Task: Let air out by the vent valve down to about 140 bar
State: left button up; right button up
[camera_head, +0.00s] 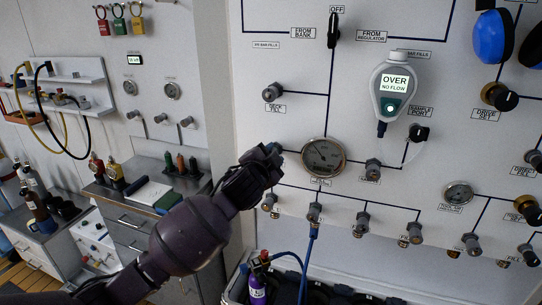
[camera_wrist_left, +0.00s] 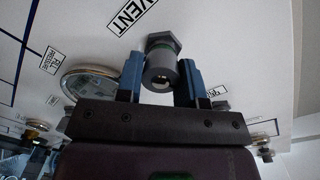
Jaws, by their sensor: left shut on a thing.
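The vent valve (camera_wrist_left: 161,58) is a grey knob on the white panel, beside a VENT label (camera_wrist_left: 131,16) in the left wrist view. My left gripper (camera_wrist_left: 160,78) has its two blue fingers on either side of the knob and is shut on it. In the head view my left gripper (camera_head: 270,152) is at the panel and hides the valve. The round pressure gauge (camera_head: 323,157) is just right of it; its reading is too small to tell. It also shows edge-on in the wrist view (camera_wrist_left: 88,84). My right gripper is not in view.
A handheld meter (camera_head: 394,85) on the panel reads OVER, NO FLOW. Other knobs, such as one (camera_head: 272,92) above my gripper, and a row of hose fittings (camera_head: 315,211) below surround it. A blue hose (camera_head: 308,250) and a purple cylinder (camera_head: 257,289) are underneath.

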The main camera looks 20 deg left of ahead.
pick_arm(q)
jog(key=m, duration=0.4)
jog(key=shift+m, duration=0.3)
dwell(0.4)
jog(key=o, duration=0.9)
jog(key=s, duration=0.5)
jog(key=s+b, duration=0.1)
jog(key=s, duration=0.5)
jog(key=shift+a+r, duration=0.2)
jog(key=shift+w, duration=0.1)
dwell(0.4)
